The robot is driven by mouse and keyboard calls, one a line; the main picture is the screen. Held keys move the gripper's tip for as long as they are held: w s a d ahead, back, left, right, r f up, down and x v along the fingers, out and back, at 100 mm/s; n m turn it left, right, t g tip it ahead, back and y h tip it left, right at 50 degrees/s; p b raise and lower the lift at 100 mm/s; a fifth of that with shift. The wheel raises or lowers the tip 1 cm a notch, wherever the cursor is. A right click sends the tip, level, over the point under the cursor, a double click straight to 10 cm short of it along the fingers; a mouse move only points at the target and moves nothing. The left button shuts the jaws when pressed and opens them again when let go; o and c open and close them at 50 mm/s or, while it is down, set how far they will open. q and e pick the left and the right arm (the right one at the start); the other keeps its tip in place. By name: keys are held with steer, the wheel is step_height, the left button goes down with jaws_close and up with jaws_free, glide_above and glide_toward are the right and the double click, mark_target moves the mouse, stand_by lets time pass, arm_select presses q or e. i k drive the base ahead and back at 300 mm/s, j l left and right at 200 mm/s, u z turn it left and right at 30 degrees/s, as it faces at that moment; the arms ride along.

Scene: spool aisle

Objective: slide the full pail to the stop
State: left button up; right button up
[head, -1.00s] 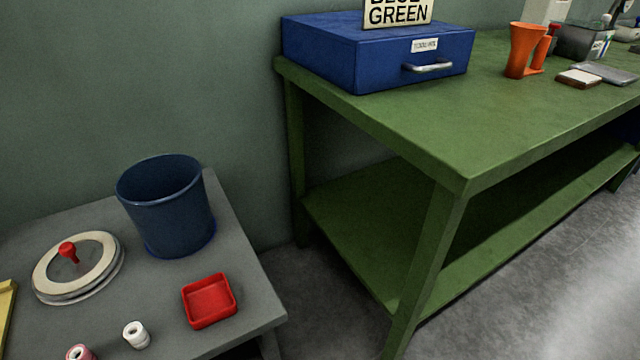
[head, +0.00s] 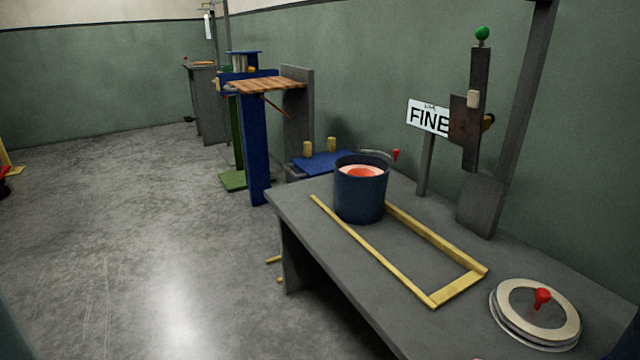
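A dark blue pail (head: 360,195) stands upright on the grey table, with white and orange-red contents showing inside its open top. It stands at the far end of a yellow rail frame, between the two long rails (head: 365,255). The yellow cross bar (head: 459,289) closes the near right end of the frame, apart from the pail, with bare table between them. A thin handle with a red end (head: 395,156) shows behind the pail's rim. Neither of my grippers is in view.
The grey table (head: 335,275) also holds a round lid with a red knob (head: 541,299) at the near right. A FINE sign (head: 428,118) and a grey post with a green ball (head: 482,34) stand behind. A blue stand (head: 254,150) is farther left. Open floor (head: 140,240) lies left.

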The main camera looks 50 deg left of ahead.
mark_target(361, 180)
steer(key=u, duration=1.3)
steer(key=i+j, duration=0.15)
steer(key=j, duration=0.25)
steer(key=i+j+z, duration=0.1)
steer(key=j, duration=0.25)
steer(key=i+j, duration=0.15)
steer(key=j, duration=0.25)
steer(key=i+j+z, duration=0.15)
steer(key=j, duration=0.25)
steer(key=i+j, duration=0.1)
steer(key=j, duration=0.3)
